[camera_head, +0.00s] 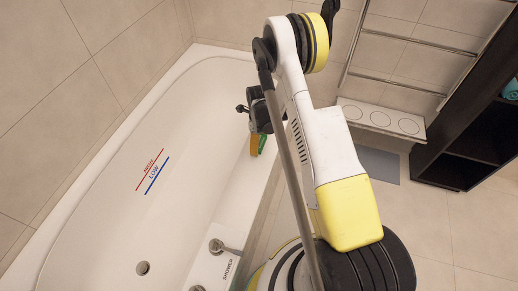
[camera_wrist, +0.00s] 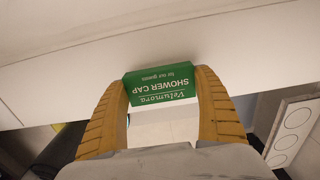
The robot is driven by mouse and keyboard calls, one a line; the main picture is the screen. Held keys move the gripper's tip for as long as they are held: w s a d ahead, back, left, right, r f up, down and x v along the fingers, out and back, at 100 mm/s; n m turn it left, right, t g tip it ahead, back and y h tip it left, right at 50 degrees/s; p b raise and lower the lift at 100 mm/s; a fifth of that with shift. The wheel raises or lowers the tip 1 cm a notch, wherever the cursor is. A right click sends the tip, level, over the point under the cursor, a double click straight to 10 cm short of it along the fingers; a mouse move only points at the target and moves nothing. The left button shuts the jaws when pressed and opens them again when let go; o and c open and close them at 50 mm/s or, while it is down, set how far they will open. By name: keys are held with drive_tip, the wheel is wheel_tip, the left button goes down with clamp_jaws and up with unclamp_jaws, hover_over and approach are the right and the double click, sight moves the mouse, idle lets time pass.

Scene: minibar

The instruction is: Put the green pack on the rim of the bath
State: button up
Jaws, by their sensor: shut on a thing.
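The green pack (camera_wrist: 161,85), a small box printed "SHOWER CAP", is held between the two yellow fingers of my gripper (camera_wrist: 163,78) in the wrist view. In the head view my gripper (camera_head: 256,143) points down, with a little of the green pack (camera_head: 262,143) showing beside a finger; my arm hides the rest. The bath (camera_head: 130,175) is long and white. In the wrist view a white band of the bath (camera_wrist: 55,85) runs behind the pack. I cannot tell whether they touch.
Taps (camera_head: 217,246) and a "SHOWER" label sit at the bath's lower right. A white ledge with round marks (camera_head: 381,118), a towel rail (camera_head: 405,50) and a dark shelf unit (camera_head: 470,125) stand to the right. The tiled floor (camera_head: 440,220) is mostly free.

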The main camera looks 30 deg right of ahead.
wheel_tip(320, 180, down, 4)
drive_tip(key=shift+r+b, duration=0.15)
drive_tip(key=shift+b, duration=0.65)
drive_tip(key=shift+r, duration=0.15)
drive_tip(key=o, duration=0.8)
